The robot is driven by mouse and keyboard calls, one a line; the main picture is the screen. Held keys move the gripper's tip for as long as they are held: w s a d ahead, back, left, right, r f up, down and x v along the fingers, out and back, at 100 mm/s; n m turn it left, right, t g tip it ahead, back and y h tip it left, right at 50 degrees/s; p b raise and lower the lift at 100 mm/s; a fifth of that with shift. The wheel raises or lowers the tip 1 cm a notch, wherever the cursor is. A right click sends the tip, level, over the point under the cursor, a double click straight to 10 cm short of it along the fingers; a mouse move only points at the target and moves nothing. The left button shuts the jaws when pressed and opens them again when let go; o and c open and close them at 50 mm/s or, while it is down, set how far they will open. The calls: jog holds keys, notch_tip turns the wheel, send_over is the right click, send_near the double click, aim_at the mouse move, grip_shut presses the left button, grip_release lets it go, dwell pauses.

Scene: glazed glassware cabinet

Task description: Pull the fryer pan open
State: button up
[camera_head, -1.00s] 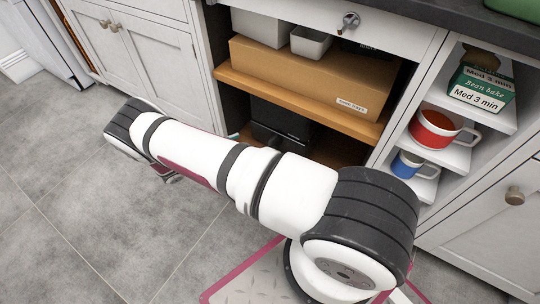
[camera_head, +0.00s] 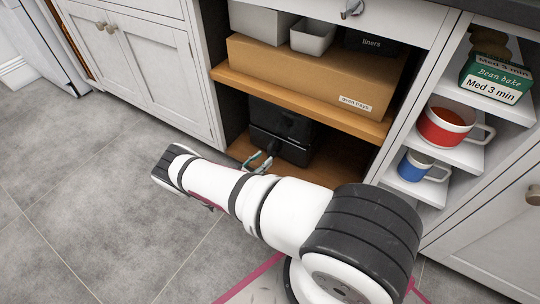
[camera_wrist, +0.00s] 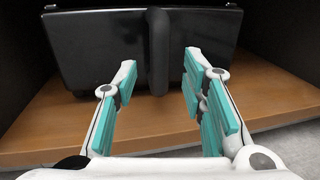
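The black fryer (camera_head: 282,129) stands on the lower wooden shelf of the open cabinet bay in the head view. Its handle (camera_head: 256,144) sticks out toward my arm. In the wrist view the pan front (camera_wrist: 95,50) fills the upper middle, with the upright black handle (camera_wrist: 158,50) at its centre. My gripper (camera_wrist: 158,68) is open, its teal-padded fingers one on each side of the handle's line. The fingertips are short of the pan front, and I see no contact with the handle. In the head view my gripper (camera_head: 259,163) shows only partly behind my arm.
The lower shelf (camera_wrist: 50,120) has bare wood in front of the fryer. Above it, the upper shelf (camera_head: 300,97) holds a cardboard box (camera_head: 310,72). Mugs (camera_head: 445,125) and a green box (camera_head: 497,78) stand in the right-hand cubbies. Cabinet doors (camera_head: 140,65) are at left.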

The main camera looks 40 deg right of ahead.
aim_at(270, 153)
jog(key=shift+w+d+b, duration=0.2)
jog(key=shift+d+b, duration=0.05)
jog(key=shift+d, duration=1)
jog(key=shift+w+d+b, duration=0.15)
jog(key=shift+d+b, duration=0.1)
jog(key=shift+d, duration=0.95)
grip_shut()
